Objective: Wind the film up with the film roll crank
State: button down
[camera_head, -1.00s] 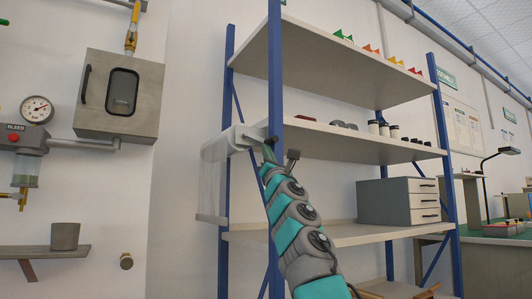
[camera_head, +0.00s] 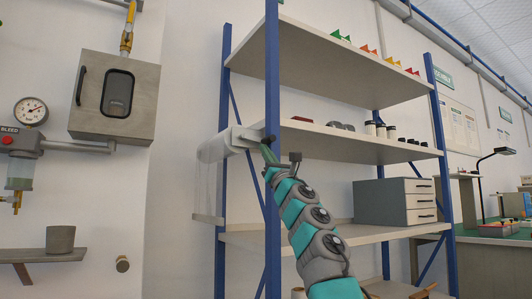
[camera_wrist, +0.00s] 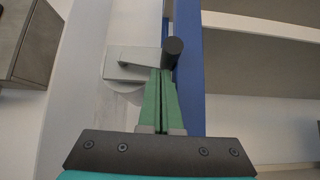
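The film roll (camera_head: 238,136) is a pale roll on the left side of the shelf rack, with clear film (camera_head: 208,185) hanging below it. Its crank shows in the wrist view as a light grey arm (camera_wrist: 135,58) with a dark cylindrical handle (camera_wrist: 173,48). My gripper (camera_head: 266,148) is at the crank, in front of the rack's blue post. In the wrist view its green fingers (camera_wrist: 161,73) are together, with their tips just below the handle. I cannot tell whether they touch it. No part of the handle shows between the fingers.
The rack's blue post (camera_head: 272,70) stands right behind the crank. Shelves hold small jars (camera_head: 375,129), coloured pieces and a grey drawer unit (camera_head: 395,201).

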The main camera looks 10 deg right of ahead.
jog(key=f+b, duration=0.1)
jog(key=s+f+b, duration=0.1)
jog(key=a+f+b, duration=0.1)
jog(key=shift+s+a+f, duration=0.1)
jog(key=shift+s+f, duration=0.2)
jog(key=shift+f, duration=0.05)
dwell(0.3)
jog(key=shift+s+f, duration=0.15)
